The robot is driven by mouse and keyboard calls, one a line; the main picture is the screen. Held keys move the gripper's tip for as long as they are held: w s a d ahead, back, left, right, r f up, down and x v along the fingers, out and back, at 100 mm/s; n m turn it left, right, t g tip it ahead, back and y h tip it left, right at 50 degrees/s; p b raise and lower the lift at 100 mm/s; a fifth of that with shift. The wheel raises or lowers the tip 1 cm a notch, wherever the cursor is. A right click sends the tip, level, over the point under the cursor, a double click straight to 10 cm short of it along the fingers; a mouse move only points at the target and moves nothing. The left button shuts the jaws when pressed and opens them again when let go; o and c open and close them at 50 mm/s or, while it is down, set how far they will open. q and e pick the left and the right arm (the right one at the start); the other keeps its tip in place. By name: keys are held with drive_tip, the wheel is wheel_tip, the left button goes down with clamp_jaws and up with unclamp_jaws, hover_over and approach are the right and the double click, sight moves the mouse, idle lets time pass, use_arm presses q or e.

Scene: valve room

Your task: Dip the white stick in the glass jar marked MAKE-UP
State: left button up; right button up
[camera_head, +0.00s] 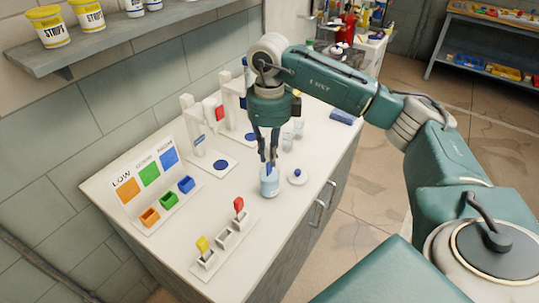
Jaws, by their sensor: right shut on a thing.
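My right gripper (267,160) points straight down over the glass jar (269,187), with its fingertips at the jar's mouth. It is shut on a small stick with a blue part (269,169). The stick's lower end appears to be inside the jar, but it is too small to see how deep, and its white part is hard to make out. The jar stands upright on the white counter and holds pale blue liquid. Its marking is too small to read. My left gripper is not in view.
A slotted rack (225,240) with a yellow tab and a red tab stands nearer me. Orange, green and blue bins (168,200) sit before a colour board (146,172) at left. White stands (193,125) and small glasses (288,138) are behind. The counter's right edge is close.

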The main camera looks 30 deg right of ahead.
drive_tip(key=shift+r+p, duration=1.9)
drive_tip(key=shift+r, duration=1.25)
